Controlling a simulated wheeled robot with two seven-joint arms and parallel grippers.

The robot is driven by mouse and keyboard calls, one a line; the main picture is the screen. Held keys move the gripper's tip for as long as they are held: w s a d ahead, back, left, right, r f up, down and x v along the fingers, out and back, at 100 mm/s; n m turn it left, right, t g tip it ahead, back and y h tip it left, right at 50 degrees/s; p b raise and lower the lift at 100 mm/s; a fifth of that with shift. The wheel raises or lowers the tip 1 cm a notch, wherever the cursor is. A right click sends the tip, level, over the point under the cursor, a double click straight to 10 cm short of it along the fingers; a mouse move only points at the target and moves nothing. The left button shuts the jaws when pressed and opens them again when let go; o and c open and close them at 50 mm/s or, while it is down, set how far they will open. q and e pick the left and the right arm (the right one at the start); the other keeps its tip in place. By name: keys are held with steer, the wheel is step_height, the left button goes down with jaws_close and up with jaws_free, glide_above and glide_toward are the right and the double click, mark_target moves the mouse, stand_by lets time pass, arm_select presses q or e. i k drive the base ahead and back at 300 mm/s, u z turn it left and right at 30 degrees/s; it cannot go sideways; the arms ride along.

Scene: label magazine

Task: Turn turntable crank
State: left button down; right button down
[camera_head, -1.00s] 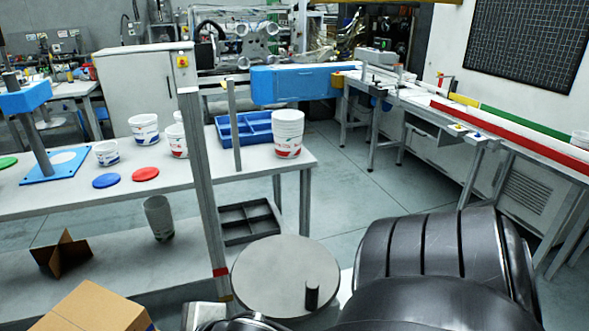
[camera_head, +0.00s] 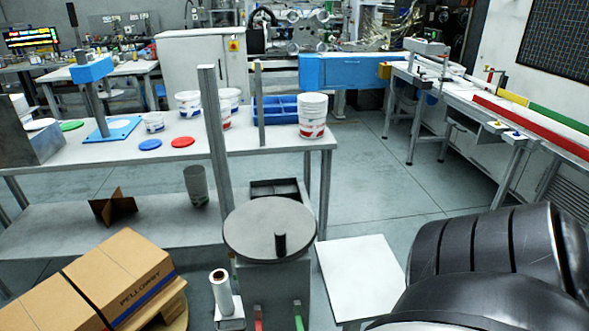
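The turntable (camera_head: 255,229) is a round grey disc on top of a grey box-shaped stand at the lower middle of the head view. A short black upright crank knob (camera_head: 280,243) stands on the disc near its front right edge. A black arm part of mine fills the lower right corner, to the right of the turntable and apart from it in the picture. Neither of my grippers shows in this view, and nothing is seen touching the knob.
A cardboard box (camera_head: 120,277) and a white roll (camera_head: 221,292) stand left of the turntable. A grey post (camera_head: 214,140) rises behind it. A white square surface (camera_head: 362,276) lies right of it. The long table (camera_head: 250,143) behind holds white tubs, lids and a blue tray.

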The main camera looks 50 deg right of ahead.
mark_target(265, 230)
steer(key=u, duration=1.4)
steer(key=i, duration=0.6)
steer(key=z, duration=3.75)
steer(key=i, duration=0.25)
steer(key=u, duration=0.5)
